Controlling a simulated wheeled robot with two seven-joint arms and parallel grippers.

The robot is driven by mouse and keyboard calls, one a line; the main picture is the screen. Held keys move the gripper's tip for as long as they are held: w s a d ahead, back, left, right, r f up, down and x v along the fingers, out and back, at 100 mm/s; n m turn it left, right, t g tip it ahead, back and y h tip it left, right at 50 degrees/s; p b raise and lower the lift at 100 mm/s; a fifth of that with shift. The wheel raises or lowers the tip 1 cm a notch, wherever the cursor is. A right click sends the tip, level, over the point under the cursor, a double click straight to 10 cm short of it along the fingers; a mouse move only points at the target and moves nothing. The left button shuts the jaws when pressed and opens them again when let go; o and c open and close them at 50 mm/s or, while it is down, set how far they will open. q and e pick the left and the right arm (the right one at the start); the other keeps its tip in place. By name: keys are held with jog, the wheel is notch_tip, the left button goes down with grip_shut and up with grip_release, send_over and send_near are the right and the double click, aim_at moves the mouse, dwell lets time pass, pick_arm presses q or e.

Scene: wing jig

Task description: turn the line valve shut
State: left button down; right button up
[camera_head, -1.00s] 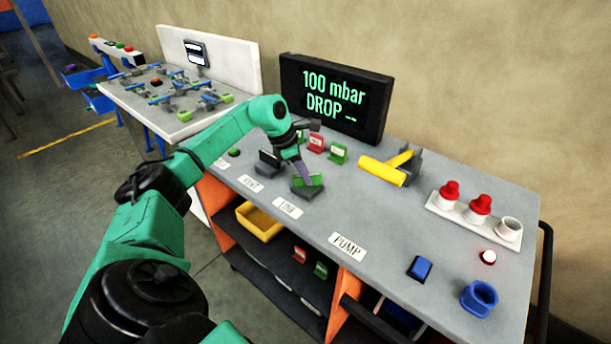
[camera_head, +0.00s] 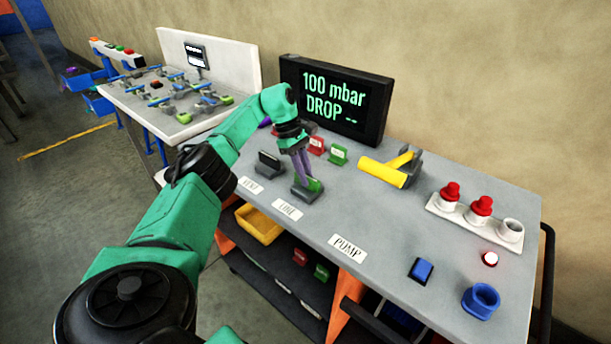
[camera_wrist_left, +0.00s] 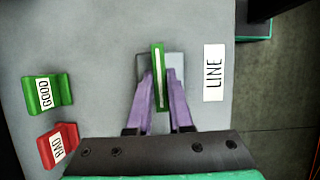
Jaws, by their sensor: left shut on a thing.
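The line valve has a green handle (camera_head: 315,184) on a dark grey base (camera_head: 304,194), behind the LINE label (camera_head: 287,209) on the bench. My left gripper (camera_head: 305,183) points down at it and is shut on the handle, hiding part of it. In the left wrist view the green handle (camera_wrist_left: 158,75) stands edge-on between the two purple fingers (camera_wrist_left: 160,95), with the LINE label (camera_wrist_left: 213,72) to its right. The display (camera_head: 335,98) reads "100 mbar DROP". My right gripper is not in view.
The dark vent valve (camera_head: 268,162) stands just left of the gripper. Red (camera_head: 316,145) and green (camera_head: 338,154) tags stand behind it. A yellow lever (camera_head: 383,172), a blue switch (camera_head: 420,270) and a blue cup (camera_head: 479,301) are to the right. The bench around the PUMP label (camera_head: 347,246) is clear.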

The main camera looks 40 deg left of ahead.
pick_arm(q)
jog(key=shift+r+m, duration=0.15)
jog(key=shift+m, duration=0.25)
jog(key=c, duration=0.8)
grip_release()
